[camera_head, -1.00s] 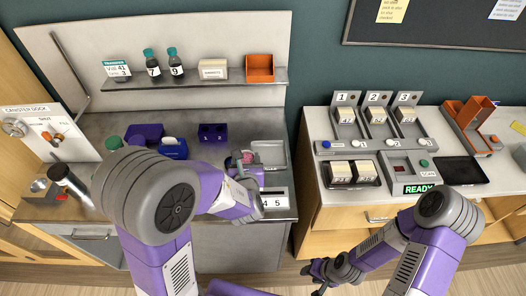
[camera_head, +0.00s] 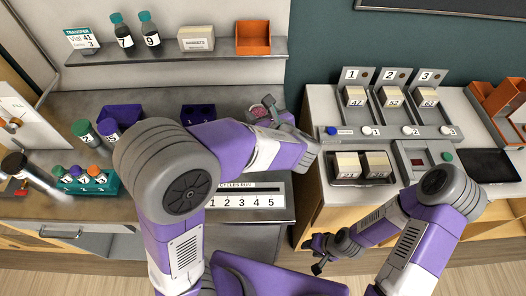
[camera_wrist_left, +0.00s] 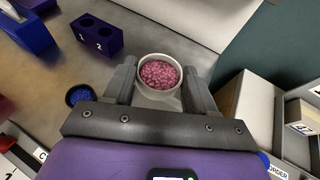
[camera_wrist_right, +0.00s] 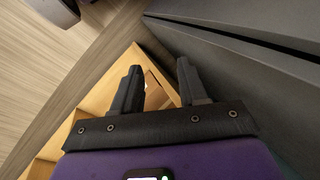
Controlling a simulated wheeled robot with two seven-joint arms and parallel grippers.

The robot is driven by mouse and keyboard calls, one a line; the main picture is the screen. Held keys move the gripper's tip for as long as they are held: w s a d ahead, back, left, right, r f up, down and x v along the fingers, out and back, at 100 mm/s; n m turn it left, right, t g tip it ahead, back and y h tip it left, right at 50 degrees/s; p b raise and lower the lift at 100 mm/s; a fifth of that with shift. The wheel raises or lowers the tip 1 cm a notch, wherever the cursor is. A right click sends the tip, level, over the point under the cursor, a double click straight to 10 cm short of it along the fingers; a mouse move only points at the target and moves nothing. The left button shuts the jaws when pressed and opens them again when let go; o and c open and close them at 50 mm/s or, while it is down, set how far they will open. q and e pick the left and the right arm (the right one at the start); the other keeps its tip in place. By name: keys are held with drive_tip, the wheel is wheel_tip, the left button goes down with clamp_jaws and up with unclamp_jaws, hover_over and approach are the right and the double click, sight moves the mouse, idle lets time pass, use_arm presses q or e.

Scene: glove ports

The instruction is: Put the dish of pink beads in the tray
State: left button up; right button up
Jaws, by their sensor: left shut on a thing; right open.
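The dish of pink beads (camera_wrist_left: 160,74) is a small white round cup, upright between the two fingers of my left gripper (camera_wrist_left: 161,88) in the left wrist view. In the head view the pink beads (camera_head: 260,110) show at the tip of my left gripper (camera_head: 270,114), over the back right of the steel counter. My right gripper (camera_wrist_right: 158,82) is open and empty, low in front of the cabinets.
A purple two-hole block (camera_head: 198,113) stands left of the dish. A dark dish of blue beads (camera_wrist_left: 80,95) sits nearby. A shelf (camera_head: 180,48) with bottles and an orange bin (camera_head: 253,37) hangs above. The numbered dispenser station (camera_head: 390,105) stands to the right.

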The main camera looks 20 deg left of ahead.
use_arm(q)
drive_tip(key=shift+n+g+y, duration=0.4)
drive_tip(key=shift+n, duration=0.1)
drive_tip(key=f+b, duration=0.1)
drive_tip(key=f, duration=0.2)
drive_tip(key=d+f+b, duration=0.1)
drive_tip(key=f+b, duration=0.1)
drive_tip(key=f, duration=0.2)
drive_tip(key=s+f+b, duration=0.1)
drive_tip(key=f+b, duration=0.1)
drive_tip(key=f, duration=0.2)
drive_tip(key=shift+d+f, duration=0.15)
drive_tip(key=shift+d, duration=0.2)
drive_tip(key=shift+s, duration=0.1)
drive_tip(key=shift+f, duration=0.15)
drive_tip(key=o, duration=1)
